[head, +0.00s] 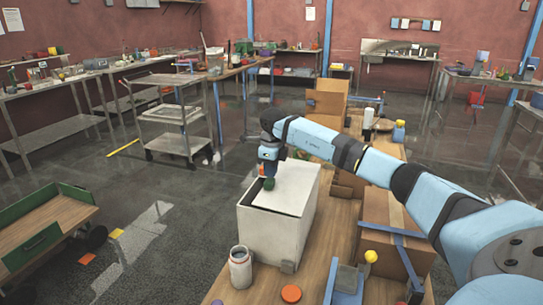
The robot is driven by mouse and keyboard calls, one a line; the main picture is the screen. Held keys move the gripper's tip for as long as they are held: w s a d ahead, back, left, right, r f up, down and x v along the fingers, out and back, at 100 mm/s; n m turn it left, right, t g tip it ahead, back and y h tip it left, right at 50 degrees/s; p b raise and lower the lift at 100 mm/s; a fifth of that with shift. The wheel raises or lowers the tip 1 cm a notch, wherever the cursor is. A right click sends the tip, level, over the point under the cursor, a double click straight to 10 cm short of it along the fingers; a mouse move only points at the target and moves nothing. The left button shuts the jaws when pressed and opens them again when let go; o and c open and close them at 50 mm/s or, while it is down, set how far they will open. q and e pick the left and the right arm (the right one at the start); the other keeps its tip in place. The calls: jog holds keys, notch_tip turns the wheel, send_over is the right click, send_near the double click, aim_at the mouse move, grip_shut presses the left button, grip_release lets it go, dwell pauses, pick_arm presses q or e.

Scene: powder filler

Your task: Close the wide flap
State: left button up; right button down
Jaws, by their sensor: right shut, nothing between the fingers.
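A white box (277,240) stands on the wooden table. My right gripper (266,175) points down over the left part of the box top. Its fingers are shut and empty, at or just above the flap; contact is unclear. A small dark green round thing (269,184) shows at the fingertips. My left gripper is not in view.
A white jar (240,267) stands left of the box's near end, with an orange disc (291,293) nearby. Cardboard boxes (386,237) stand to the right, under my right arm. A grey metal cart (176,143) stands behind on the open floor.

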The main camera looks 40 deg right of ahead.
jog(key=shift+f, duration=0.5)
